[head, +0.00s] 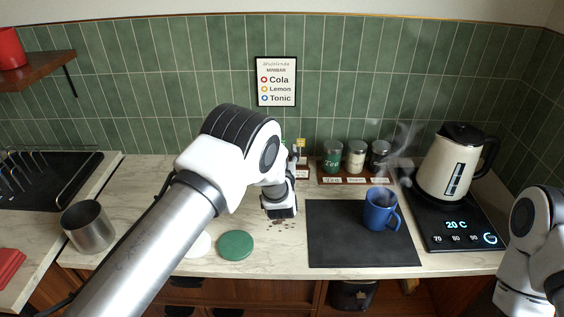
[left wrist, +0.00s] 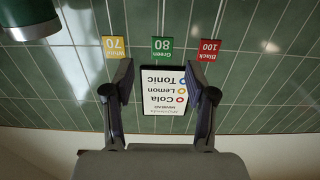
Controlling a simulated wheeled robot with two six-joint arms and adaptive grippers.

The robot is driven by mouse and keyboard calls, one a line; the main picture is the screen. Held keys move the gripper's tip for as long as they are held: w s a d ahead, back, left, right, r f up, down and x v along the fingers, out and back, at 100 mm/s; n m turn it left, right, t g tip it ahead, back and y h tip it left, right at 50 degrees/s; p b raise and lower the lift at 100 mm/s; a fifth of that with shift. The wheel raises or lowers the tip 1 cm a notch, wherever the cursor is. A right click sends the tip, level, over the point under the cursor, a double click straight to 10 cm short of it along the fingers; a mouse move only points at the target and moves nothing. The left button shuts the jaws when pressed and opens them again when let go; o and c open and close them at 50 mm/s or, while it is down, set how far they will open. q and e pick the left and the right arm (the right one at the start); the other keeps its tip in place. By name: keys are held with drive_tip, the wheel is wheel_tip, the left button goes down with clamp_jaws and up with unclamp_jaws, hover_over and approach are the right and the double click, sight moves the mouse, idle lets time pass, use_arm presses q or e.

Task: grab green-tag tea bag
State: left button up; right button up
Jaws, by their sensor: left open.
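The green tag (left wrist: 162,45), marked Green 80, shows in the left wrist view, where the picture is upside down. It lies between a yellow tag (left wrist: 114,47) marked 70 and a red tag (left wrist: 208,50) marked Black 100. My left gripper (left wrist: 159,70) is open and empty, with one finger on each side of the green tag's line in that view. The tag appears just past the fingertips; I see no contact. The tea bag itself is not visible. In the head view my left arm hides most of the tags; a yellow one (head: 300,142) shows behind it.
Several jars (head: 333,157) stand on a wooden rack right of the tags. A steaming blue mug (head: 379,211) stands on a black mat (head: 330,245). A kettle (head: 452,165) is at right. A green disc (head: 235,245) and metal cup (head: 88,227) are at left.

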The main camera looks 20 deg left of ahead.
use_arm(q)
drive_tip(key=p+x, duration=0.1)
drive_tip(key=x, duration=0.3)
drive_tip(key=shift+a+r, duration=0.1)
drive_tip(key=shift+s+r, duration=0.1)
drive_tip(key=c, duration=0.8)
use_arm(e)
drive_tip(key=shift+r, duration=0.9)
